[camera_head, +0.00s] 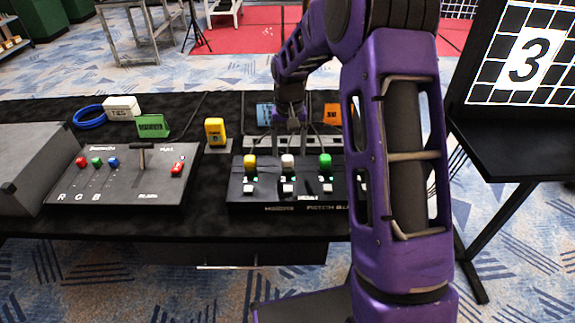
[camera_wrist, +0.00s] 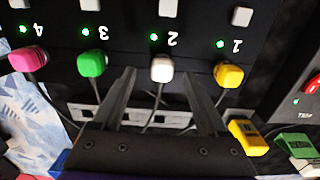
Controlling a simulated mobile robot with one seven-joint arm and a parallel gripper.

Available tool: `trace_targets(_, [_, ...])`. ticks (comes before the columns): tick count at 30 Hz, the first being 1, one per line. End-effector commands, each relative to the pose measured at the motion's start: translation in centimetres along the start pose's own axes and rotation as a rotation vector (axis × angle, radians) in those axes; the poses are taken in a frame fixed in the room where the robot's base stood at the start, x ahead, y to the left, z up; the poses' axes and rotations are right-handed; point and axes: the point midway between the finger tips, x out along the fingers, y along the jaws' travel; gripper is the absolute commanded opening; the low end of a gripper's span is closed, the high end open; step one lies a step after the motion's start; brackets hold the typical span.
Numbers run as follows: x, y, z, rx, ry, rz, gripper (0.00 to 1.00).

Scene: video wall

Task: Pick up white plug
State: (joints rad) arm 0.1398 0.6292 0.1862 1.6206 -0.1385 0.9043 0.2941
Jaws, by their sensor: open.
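The white plug (camera_head: 288,161) sits in the black patch box (camera_head: 290,198), between a yellow plug (camera_head: 250,162) and a green plug (camera_head: 325,162). In the wrist view the white plug (camera_wrist: 162,70) is at socket 2, with a green light beside it and a cable running back from it. My gripper (camera_wrist: 166,82) is open, its two dark fingers on either side of the white plug, apart from it in the picture. The green plug (camera_wrist: 92,63) and yellow plug (camera_wrist: 228,75) lie outside the fingers. In the head view my gripper (camera_head: 291,140) is just behind the plug row.
A pink plug (camera_wrist: 28,58) is at socket 4. A console with sliders (camera_head: 120,178) stands left of the box. A yellow block (camera_head: 215,130), a green block (camera_head: 152,126), and a white box (camera_head: 122,108) with a blue cable coil (camera_head: 89,117) stand on the black table.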

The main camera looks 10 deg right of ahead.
Motion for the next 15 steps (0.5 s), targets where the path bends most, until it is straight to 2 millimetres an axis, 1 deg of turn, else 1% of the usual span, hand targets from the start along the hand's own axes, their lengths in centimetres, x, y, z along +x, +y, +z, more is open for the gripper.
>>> trace_targets(1, [0.9, -0.1, -0.1, -0.001, -0.003, 0.0, 0.76])
trace_targets(3, [2.0, -0.3, -0.3, -0.002, -0.004, 0.001, 0.76])
trace_targets(7, [3.9, -0.3, -0.4, 0.0, -0.003, 0.001, 0.76])
trace_targets(9, [4.3, -0.4, -0.4, 0.0, -0.001, 0.0, 0.76])
trace_targets(15, [4.2, -0.4, -0.4, 0.0, 0.0, 0.0, 0.76])
